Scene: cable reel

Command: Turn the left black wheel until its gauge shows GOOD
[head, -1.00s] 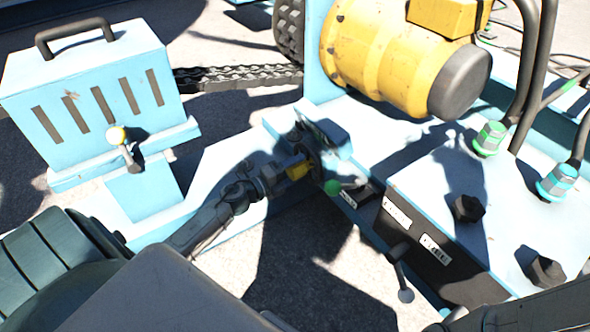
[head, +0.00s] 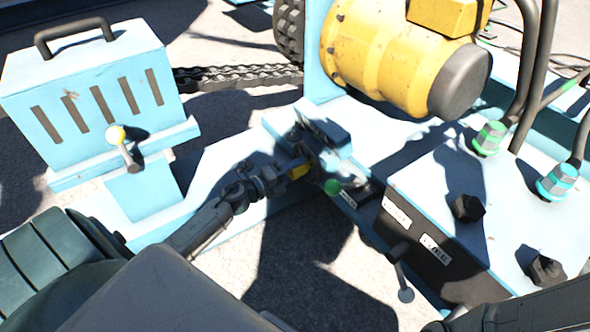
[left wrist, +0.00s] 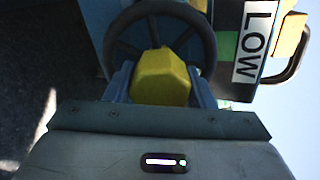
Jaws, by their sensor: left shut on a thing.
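In the left wrist view the left black wheel (left wrist: 208,40) is a spoked ring with a yellow faceted hub (left wrist: 160,78). My left gripper (left wrist: 160,88) is shut on this hub, with a finger on each side. The gauge (left wrist: 257,40) beside the wheel reads LOW, with a green patch to the left of the label. In the head view my left gripper (head: 288,174) reaches the yellow hub (head: 299,171) at the blue machine's near side; the wheel is mostly hidden there, and the gauge face cannot be read. My right gripper is not seen.
A control box (head: 430,235) with black knobs and a ball-ended lever (head: 404,294) stands right of the wheel. A yellow motor (head: 390,60) is behind. A slotted blue box (head: 100,100) stands at left.

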